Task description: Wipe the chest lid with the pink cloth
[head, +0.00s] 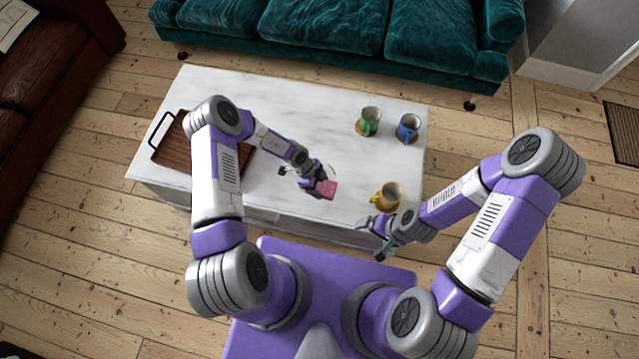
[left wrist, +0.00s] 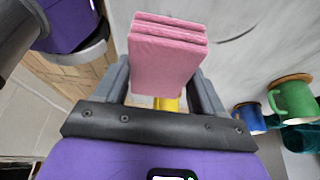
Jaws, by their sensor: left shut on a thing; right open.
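The chest lid (head: 300,100) is a white, marbled top in the middle of the head view. The pink cloth (head: 326,188) is a small folded block over the lid's front half; it also shows in the left wrist view (left wrist: 165,62). My left gripper (head: 318,184) is shut on the cloth, which sticks out between its fingers (left wrist: 165,85). I cannot tell whether the cloth touches the lid. A thin dark curved mark (left wrist: 238,34) shows on the lid beside the cloth. My right gripper (head: 372,236) is open and empty near the lid's front right edge.
A yellow mug (head: 386,196) stands on the lid near my right gripper. A green mug (head: 369,121) and a blue mug (head: 408,128) stand on coasters at the right. A brown tray (head: 172,148) lies at the left, partly behind my left arm. A teal sofa (head: 330,30) stands behind.

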